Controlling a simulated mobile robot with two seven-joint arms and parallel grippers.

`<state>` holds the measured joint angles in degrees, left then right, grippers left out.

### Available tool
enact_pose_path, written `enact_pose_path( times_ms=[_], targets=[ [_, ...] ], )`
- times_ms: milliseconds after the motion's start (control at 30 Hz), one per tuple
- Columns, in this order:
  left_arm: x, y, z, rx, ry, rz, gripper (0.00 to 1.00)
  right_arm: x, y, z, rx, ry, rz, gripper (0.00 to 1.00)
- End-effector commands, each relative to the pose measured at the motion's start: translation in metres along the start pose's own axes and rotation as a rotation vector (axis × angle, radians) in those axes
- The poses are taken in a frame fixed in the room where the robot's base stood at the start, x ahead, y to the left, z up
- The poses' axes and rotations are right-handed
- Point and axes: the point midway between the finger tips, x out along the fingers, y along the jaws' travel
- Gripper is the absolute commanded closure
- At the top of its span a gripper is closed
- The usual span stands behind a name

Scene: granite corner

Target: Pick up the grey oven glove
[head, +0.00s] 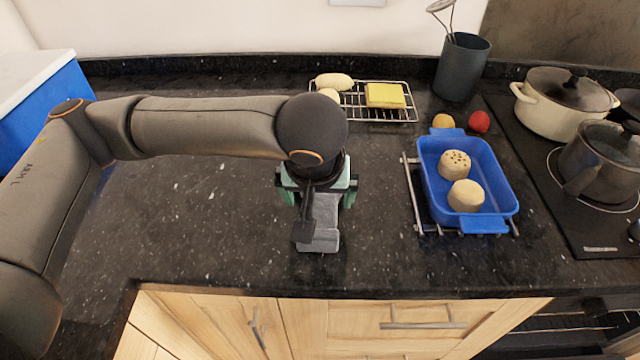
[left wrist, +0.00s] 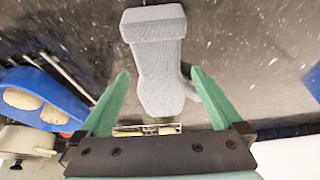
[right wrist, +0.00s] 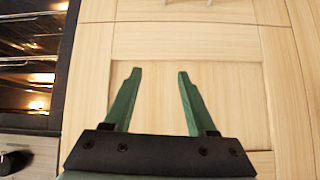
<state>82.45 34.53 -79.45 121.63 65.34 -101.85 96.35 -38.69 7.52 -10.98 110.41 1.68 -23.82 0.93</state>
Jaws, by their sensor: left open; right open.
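The grey oven glove (head: 319,238) lies on the dark granite counter, partly hidden in the head view by my left gripper (head: 318,198) above it. In the left wrist view the oven glove (left wrist: 158,60) shows almost whole, cuff at the top, its lower part between the open green fingers of my left gripper (left wrist: 158,88). The fingers stand on either side of it; I cannot tell whether they touch it. My right gripper (right wrist: 154,75) is open and empty, in front of a wooden cabinet door. It is not in the head view.
A blue baking dish (head: 428,165) with two buns stands on a rack to the right. Behind are a wire rack (head: 350,112) with a yellow sponge (head: 385,95) and a utensil pot (head: 462,68). Cooking pots (head: 560,105) stand on the hob at right. The counter left of the glove is clear.

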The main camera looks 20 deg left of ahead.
Motion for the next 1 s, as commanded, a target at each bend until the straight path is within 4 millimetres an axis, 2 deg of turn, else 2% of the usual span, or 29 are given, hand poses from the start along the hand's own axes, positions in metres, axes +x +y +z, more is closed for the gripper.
enact_pose_path(
  times_ms=[200, 300, 567, 1000],
  targets=[
    [0.034, 0.001, -0.004, -0.001, -0.001, -0.003, 0.00, 0.003, -0.001, -0.002, -0.002, 0.009, -0.004, 0.43],
    [0.043, 0.001, -0.004, -0.001, -0.001, -0.002, 0.00, 0.003, -0.002, -0.003, -0.003, 0.011, -0.007, 0.43],
    [0.046, 0.002, -0.004, 0.000, 0.001, -0.001, 0.00, 0.004, -0.004, -0.004, -0.003, 0.010, -0.010, 0.43],
    [0.046, 0.002, -0.004, 0.000, 0.000, -0.001, 0.47, 0.004, -0.003, -0.002, -0.004, 0.007, -0.009, 0.43]
  ],
)
